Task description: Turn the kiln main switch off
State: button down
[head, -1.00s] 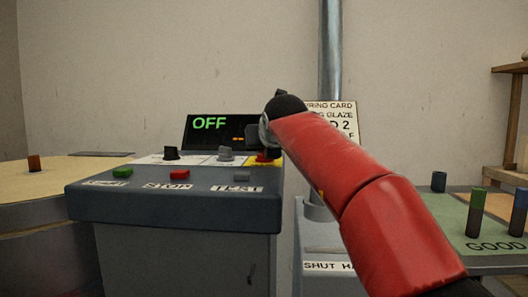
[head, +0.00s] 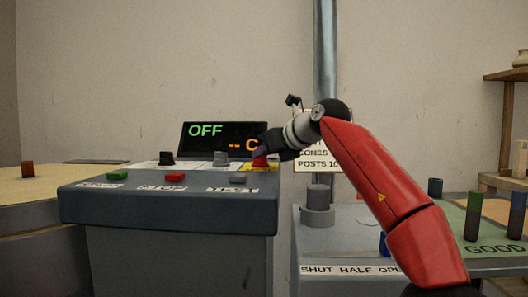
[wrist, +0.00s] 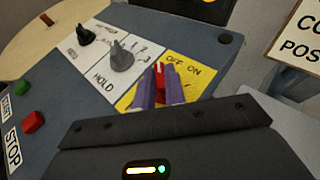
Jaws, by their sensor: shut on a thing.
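The kiln main switch is a red knob (wrist: 161,84) on a yellow plate (wrist: 183,72) marked OFF and ON at the right end of the console top. My gripper (wrist: 158,88) is shut on the red knob, with a purple finger on each side of it in the wrist view. In the head view the red knob (head: 260,161) shows just below my gripper (head: 268,148). The knob's exact pointing is partly hidden by the fingers. The display (head: 222,138) behind the console reads OFF in green, with orange characters below.
A grey knob (wrist: 121,58) and a black knob (wrist: 85,35) stand on white plates left of the yellow one. Green (head: 117,175), red (head: 174,178) and grey (head: 237,180) buttons line the console front. A card (head: 318,155) hangs behind my arm.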

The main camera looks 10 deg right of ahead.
dwell(0.4)
jog(key=c, duration=1.5)
grip_release()
jog(key=shift+o, duration=0.2)
jog(key=b+v, duration=0.1)
jog(key=v, duration=0.6)
jog(key=shift+s+d+r, duration=0.15)
jog(key=shift+s+d, duration=0.1)
